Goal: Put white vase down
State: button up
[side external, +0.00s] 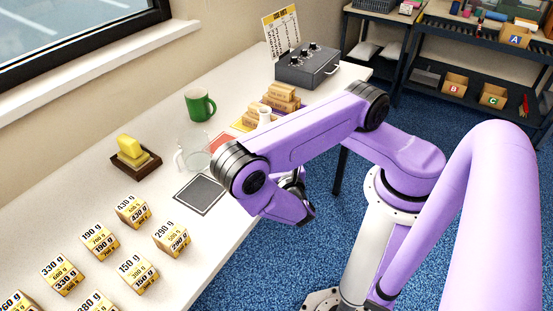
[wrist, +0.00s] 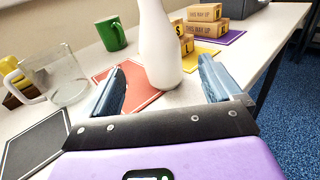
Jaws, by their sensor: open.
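The white vase (wrist: 160,48) stands upright in the wrist view, with its top cut off by the frame edge. Its base is at the right part of the red mat (wrist: 143,100); I cannot tell whether it is wholly on it. My gripper (wrist: 163,76) is open, with one finger to each side of the vase in the picture and no visible contact.
A glass jug (wrist: 66,78) and a black mat (wrist: 35,143) are at the left. A green mug (wrist: 111,34) stands behind. Small cartons (wrist: 204,30) sit on yellow and purple mats at the right. Several weight-labelled blocks (side external: 132,209) stand on the near table.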

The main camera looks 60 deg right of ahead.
jog(key=shift+v, duration=0.9)
jog(key=shift+s+r, duration=0.1)
jog(key=shift+r, duration=0.05)
jog(key=shift+s+a+r+m+g+h, duration=0.15)
jog(key=shift+r+m+g+h, duration=0.1)
jog(key=shift+m+g+h, duration=0.35)
jog(key=s+a+r+m+g+y, duration=0.2)
jog(key=s+r+m+g+y, duration=0.4)
jog(key=s+r+m, duration=0.1)
jog(key=s+a+r+m+g+y, duration=0.3)
jog(key=s+r+m+g+y, duration=0.3)
jog(key=r, duration=0.3)
jog(key=shift+s+a+m+y, duration=0.25)
jog(key=shift+s+m+y, duration=0.3)
jog(key=shift+s, duration=0.25)
